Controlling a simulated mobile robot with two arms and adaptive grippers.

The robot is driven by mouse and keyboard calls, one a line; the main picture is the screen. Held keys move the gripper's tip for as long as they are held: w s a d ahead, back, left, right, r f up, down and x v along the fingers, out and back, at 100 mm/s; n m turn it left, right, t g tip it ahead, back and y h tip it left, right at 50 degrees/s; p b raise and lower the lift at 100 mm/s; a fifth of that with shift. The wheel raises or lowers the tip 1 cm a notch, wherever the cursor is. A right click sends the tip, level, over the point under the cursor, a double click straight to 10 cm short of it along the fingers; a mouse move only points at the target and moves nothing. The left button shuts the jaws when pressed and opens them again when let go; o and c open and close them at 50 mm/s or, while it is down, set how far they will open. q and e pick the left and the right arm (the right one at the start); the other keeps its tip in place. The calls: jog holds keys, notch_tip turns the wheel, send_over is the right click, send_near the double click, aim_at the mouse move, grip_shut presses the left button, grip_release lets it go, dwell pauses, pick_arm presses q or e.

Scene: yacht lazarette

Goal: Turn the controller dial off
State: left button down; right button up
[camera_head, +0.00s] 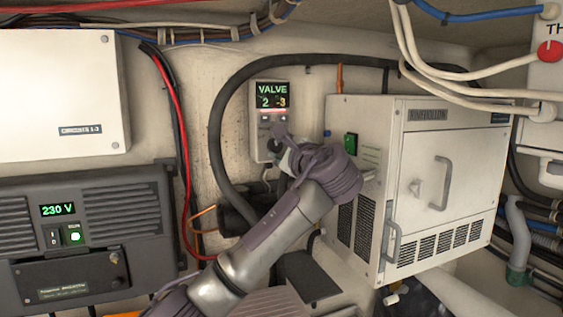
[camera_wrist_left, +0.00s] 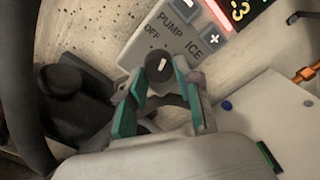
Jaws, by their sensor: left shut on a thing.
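The controller (camera_head: 257,122) is a white panel on the back wall with a lit display reading VALVE, 2 and -3. In the left wrist view the controller panel (camera_wrist_left: 180,48) carries the labels OFF, PUMP and ICE, tilted, above a round black dial (camera_wrist_left: 158,67). The dial has a short white mark; which label it points at is hard to tell. My left gripper (camera_wrist_left: 160,76) has its teal-padded fingers on both sides of the dial, shut on it. In the head view my left gripper (camera_head: 279,145) reaches the panel's lower part and mostly hides the dial.
A white icemaker-like cabinet (camera_head: 435,180) stands close to the right of my left arm. A black hose (camera_head: 216,135) loops around the controller. A dark 230 V unit (camera_head: 90,240) and a white box (camera_head: 60,95) are on the left. Cables (camera_head: 410,40) hang at top right.

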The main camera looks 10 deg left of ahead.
pick_arm(q)
jog(key=n+b, duration=0.2)
jog(key=n, duration=0.2)
jog(key=shift+f+n+b, duration=0.1)
jog(key=shift+n+b, duration=0.2)
jog(key=shift+b, duration=0.05)
jog(key=shift+n+b, duration=0.5)
jog(key=shift+n, duration=0.7)
jog(key=shift+n+b, duration=0.4)
jog(key=shift+n, duration=0.7)
jog(key=c, duration=0.8)
grip_release()
jog(key=shift+r, duration=0.2)
